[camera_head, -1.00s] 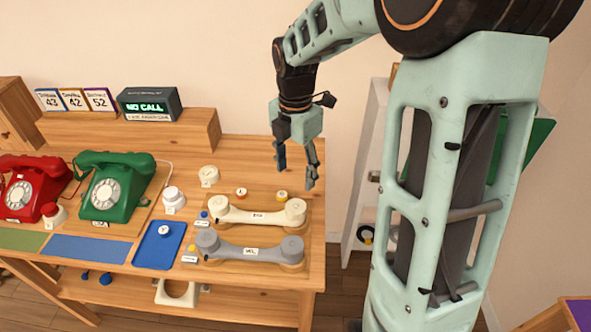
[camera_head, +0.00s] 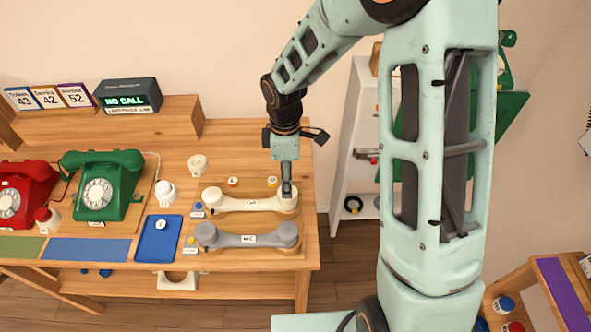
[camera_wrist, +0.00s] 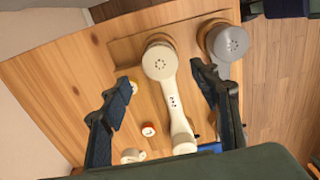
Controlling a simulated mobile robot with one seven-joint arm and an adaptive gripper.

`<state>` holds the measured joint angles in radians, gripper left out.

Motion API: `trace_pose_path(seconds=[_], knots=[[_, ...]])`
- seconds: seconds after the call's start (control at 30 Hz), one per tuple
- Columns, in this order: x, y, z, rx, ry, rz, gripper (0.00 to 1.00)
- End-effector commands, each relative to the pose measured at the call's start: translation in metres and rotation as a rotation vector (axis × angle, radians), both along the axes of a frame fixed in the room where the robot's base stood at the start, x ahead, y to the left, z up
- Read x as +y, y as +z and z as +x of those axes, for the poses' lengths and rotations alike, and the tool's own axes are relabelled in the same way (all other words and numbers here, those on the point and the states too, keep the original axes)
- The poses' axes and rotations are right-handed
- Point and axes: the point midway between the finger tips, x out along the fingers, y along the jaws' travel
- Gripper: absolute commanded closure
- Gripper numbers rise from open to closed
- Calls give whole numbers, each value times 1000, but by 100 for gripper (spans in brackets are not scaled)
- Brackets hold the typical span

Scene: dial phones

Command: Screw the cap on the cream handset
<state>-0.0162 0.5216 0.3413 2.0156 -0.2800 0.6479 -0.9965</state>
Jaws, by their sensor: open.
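The cream handset (camera_head: 245,204) lies lengthwise on the wooden table, in a shallow wooden rest. In the wrist view the handset (camera_wrist: 173,103) runs between my open fingers, with a perforated round face at its far end. My gripper (camera_head: 287,192) is over the handset's right end, pointing down. In the wrist view my gripper (camera_wrist: 160,76) is open, one finger on each side of that end, holding nothing. A cream round piece (camera_head: 197,165), possibly a cap, stands behind the handset. The handset's left end shows a dark spot; I cannot tell whether it is an opening.
A grey handset (camera_head: 247,238) lies parallel in front; its perforated end (camera_wrist: 228,42) is close to my right finger. Small red-marked (camera_head: 233,182) and yellow-marked (camera_head: 272,181) discs sit behind. A blue tray (camera_head: 145,250), green phone (camera_head: 100,190) and red phone (camera_head: 28,190) stand left.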

Motion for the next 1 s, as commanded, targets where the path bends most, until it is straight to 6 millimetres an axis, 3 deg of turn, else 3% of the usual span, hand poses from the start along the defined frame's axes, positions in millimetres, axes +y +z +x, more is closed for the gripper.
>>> trace_pose_path(seconds=[0.7, 1.0], knots=[[-1, -56, 0, 1, 1, 0, 44], [-1, -60, 0, 1, 1, 0, 44]])
